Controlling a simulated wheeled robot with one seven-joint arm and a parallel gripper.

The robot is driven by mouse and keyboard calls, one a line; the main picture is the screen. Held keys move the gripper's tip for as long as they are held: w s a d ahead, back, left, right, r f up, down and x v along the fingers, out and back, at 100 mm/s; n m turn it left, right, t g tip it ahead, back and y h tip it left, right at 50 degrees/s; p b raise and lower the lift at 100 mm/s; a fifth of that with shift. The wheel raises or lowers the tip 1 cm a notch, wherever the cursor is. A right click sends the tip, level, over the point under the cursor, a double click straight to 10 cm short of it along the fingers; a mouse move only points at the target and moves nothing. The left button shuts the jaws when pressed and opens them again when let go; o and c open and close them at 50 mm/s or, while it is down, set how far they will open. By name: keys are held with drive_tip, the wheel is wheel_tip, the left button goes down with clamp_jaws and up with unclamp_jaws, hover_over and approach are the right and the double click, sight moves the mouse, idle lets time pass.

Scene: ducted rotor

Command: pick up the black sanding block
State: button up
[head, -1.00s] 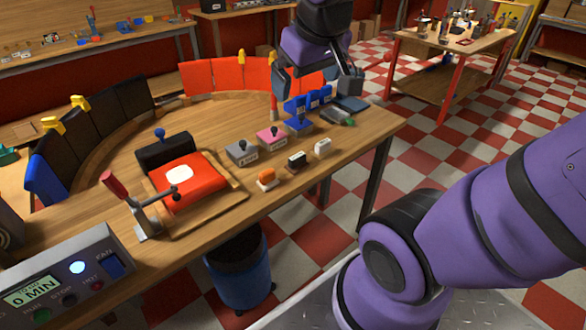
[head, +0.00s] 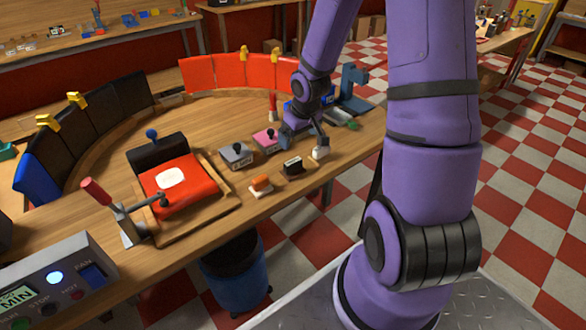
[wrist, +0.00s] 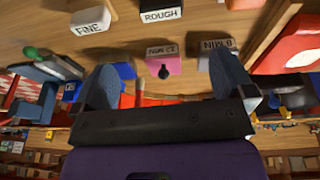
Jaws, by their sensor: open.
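The black sanding block (head: 292,166) lies near the front edge of the wooden bench, between an orange block (head: 261,185) and a white block (head: 320,153). In the wrist view, a block labelled ROUGH (wrist: 160,14) is cut by the top edge; it appears to be the black one. A white block labelled FINE (wrist: 90,20) lies to its left there. My gripper (head: 304,142) is open and empty, behind the black block and above the bench. In the wrist view its two fingers (wrist: 165,80) are spread wide, with the sanding blocks beyond them.
A pink block (head: 266,138) and a grey block (head: 236,155), each with a black knob, stand behind and left. A blue stand (head: 354,88) is behind right. A blue bin (head: 236,274) stands below the bench.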

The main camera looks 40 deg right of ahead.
sight(293, 161)
drive_tip(key=shift+y, duration=0.3)
drive_tip(key=shift+s+d+x, duration=0.1)
drive_tip(key=shift+x, duration=2.25)
drive_tip(key=shift+s+d+x, duration=0.1)
drive_tip(key=shift+x, duration=2.25)
drive_tip(key=shift+s+d+x, duration=0.1)
drive_tip(key=shift+s+x, duration=0.05)
drive_tip(key=shift+x, duration=2.15)
drive_tip(key=shift+a, duration=0.1)
drive_tip(key=c, duration=0.9)
